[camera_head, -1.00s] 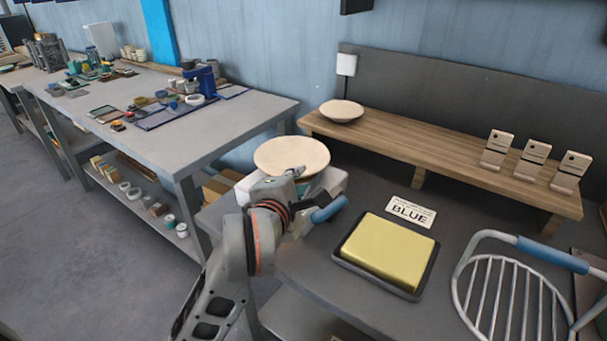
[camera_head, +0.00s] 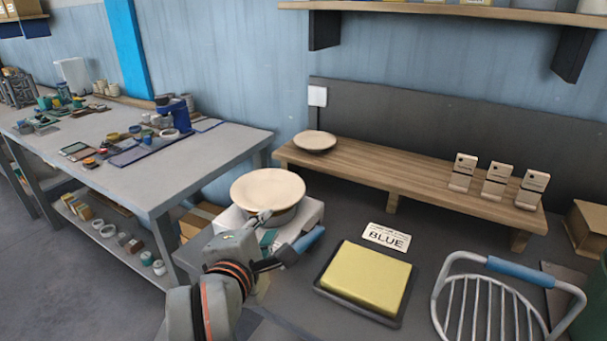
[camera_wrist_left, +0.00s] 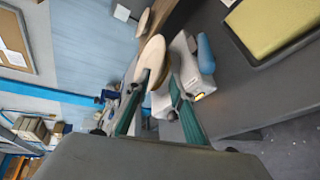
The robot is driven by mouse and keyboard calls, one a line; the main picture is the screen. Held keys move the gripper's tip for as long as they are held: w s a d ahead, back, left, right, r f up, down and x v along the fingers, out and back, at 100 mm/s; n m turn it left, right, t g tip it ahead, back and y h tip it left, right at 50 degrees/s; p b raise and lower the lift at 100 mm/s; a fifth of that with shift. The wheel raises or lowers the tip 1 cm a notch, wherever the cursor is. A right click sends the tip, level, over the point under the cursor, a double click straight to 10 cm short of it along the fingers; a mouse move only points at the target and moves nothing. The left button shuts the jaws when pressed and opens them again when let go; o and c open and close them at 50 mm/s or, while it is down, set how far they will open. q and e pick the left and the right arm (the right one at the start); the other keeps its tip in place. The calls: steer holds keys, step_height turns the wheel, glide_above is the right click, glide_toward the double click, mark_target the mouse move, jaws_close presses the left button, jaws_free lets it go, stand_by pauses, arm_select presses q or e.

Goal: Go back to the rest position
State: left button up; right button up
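My left gripper (camera_head: 268,230) comes in from the lower left, close to the near side of a white device (camera_head: 312,212) with a blue handle (camera_head: 308,240). A round cream plate (camera_head: 268,187) sits on top of a bowl-like part of the device. In the left wrist view the two teal fingers (camera_wrist_left: 160,84) are spread apart with nothing clearly held between them. The plate (camera_wrist_left: 151,55) and the blue handle (camera_wrist_left: 205,52) show beyond the fingertips. Whether the fingers touch the device is unclear. My right gripper is not in view.
A yellow pad in a dark tray (camera_head: 320,284) and a BLUE label (camera_head: 386,237) lie on the table. A wire rack with blue handle (camera_head: 520,270) stands right. A wooden shelf (camera_head: 400,180) holds another plate (camera_head: 314,141) and several domino-like blocks. A cluttered workbench (camera_head: 205,160) stands left.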

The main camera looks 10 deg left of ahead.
arm_select(q)
steer(key=s+a+r+t+y, duration=0.2)
steer(key=a+r+t+y, duration=0.45)
steer(key=a+r, duration=0.45)
steer(key=s+d+r+m+t+h, duration=0.5)
steer(key=d+r+m+t+h, duration=0.15)
steer(key=m, duration=0.45)
steer(key=d+f+m+g+h, duration=0.85)
steer(key=f+m+h, duration=0.25)
steer(key=m, duration=0.5)
step_height(320, 180, down, 16)
steer(key=a+m+g+y, duration=0.2)
steer(key=m+g+y, duration=0.1)
steer(key=g+y, duration=0.15)
steer(key=s+a+f+g+y, duration=0.4)
steer(key=a+f+y, duration=0.1)
steer(key=a+f, duration=0.5)
steer(key=s+a+f+n+g+y, duration=0.1)
steer(key=s+a+f+g+y, duration=0.1)
steer(key=s+a+f+y, duration=0.3)
steer(key=s+a+f+g+y, duration=0.15)
steer(key=s+a, duration=0.25)
steer(key=a, duration=0.4)
steer(key=w+d+f+n+t+h, duration=0.2)
steer(key=d+f+h, duration=0.5)
steer(key=d+f, duration=0.6)
steer(key=d+n+t, duration=0.1)
steer(key=d, duration=0.2)
steer(key=shift+d+f+h, duration=0.15)
steer(key=shift+f+h, duration=0.15)
